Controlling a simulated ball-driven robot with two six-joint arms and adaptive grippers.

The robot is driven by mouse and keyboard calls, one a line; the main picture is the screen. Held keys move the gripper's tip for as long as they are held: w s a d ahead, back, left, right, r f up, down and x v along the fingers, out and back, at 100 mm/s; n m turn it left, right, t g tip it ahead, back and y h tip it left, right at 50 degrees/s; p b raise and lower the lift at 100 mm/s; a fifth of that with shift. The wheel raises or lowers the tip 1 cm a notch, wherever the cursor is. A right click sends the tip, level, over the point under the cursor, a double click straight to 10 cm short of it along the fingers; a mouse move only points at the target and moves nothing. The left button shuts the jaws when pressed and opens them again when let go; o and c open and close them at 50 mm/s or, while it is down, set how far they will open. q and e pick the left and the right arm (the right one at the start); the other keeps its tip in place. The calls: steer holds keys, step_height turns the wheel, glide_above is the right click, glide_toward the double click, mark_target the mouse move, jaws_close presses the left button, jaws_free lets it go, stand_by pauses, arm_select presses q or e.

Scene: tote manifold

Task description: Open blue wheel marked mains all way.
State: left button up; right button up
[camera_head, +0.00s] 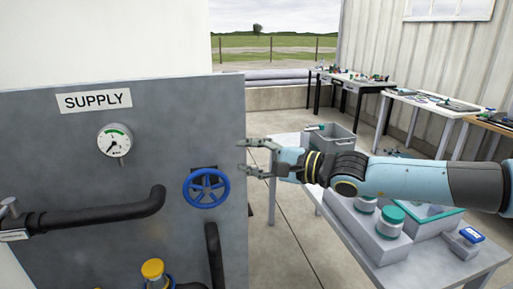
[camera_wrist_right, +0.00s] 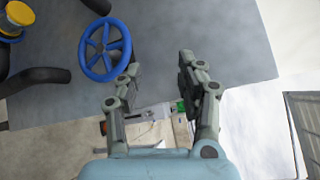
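The blue wheel (camera_head: 206,188) is mounted on the grey panel (camera_head: 90,180), near its right edge; no mains marking can be read on it. It also shows in the right wrist view (camera_wrist_right: 105,49), up and left of the fingers. My right gripper (camera_head: 241,157) is open and empty, just right of the panel's edge and apart from the wheel. Its spread fingers also show in the right wrist view (camera_wrist_right: 158,80). My left gripper does not show.
A gauge (camera_head: 114,141) and a SUPPLY sign (camera_head: 95,100) are on the panel. A yellow knob (camera_head: 153,269) and black pipes (camera_head: 100,214) stand out from it. A table (camera_head: 425,268) with totes and jars lies under my right arm. Floor shows between panel and table.

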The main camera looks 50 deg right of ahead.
steer(key=shift+p+v, duration=0.7)
steer(key=shift+v, duration=0.15)
steer(key=shift+w, duration=0.1)
